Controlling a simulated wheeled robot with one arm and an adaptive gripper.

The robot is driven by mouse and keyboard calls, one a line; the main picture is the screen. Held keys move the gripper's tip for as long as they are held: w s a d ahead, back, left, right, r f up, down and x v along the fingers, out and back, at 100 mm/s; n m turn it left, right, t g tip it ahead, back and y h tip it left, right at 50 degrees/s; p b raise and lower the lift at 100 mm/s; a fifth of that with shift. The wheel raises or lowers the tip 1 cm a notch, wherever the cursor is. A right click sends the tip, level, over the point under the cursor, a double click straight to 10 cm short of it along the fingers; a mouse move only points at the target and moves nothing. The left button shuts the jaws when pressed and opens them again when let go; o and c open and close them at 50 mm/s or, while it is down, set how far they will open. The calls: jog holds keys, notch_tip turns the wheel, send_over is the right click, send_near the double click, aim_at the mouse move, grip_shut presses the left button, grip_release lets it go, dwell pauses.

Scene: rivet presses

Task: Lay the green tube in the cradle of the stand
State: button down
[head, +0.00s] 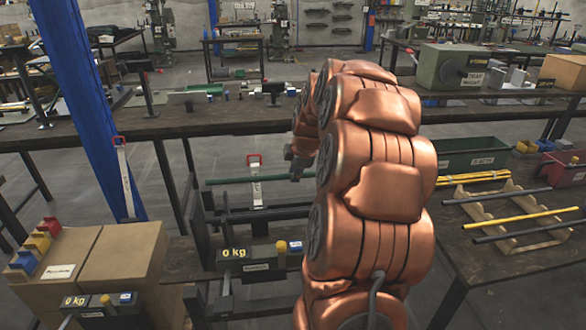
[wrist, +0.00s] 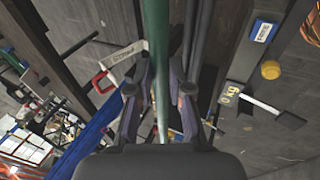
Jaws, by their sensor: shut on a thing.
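The green tube (head: 232,181) is held level, running left from my gripper (head: 297,168) in the head view. In the wrist view, the tube (wrist: 156,40) passes between the fingers of my gripper (wrist: 160,92), which are shut on it. A white post with a red U-shaped top (head: 257,196) shows behind the tube in the head view, with its top a little above the tube's line. A similar post (head: 126,185) stands at left. They look like cradle stands; I cannot tell whether the tube touches either. My arm hides the tube's right part.
A wooden rack (head: 480,208) with black and yellow tubes lies on the right table. A "0 kg" unit (head: 258,257) stands below the tube. A blue pillar (head: 85,100) and cardboard boxes (head: 125,240) are at left. A long workbench (head: 190,123) crosses behind.

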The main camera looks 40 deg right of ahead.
jog(key=shift+f+b, duration=1.55)
jog(key=shift+f, duration=3.1)
jog(key=shift+a, duration=0.1)
jog(key=c, duration=1)
grip_release()
jog(key=v, duration=1.2)
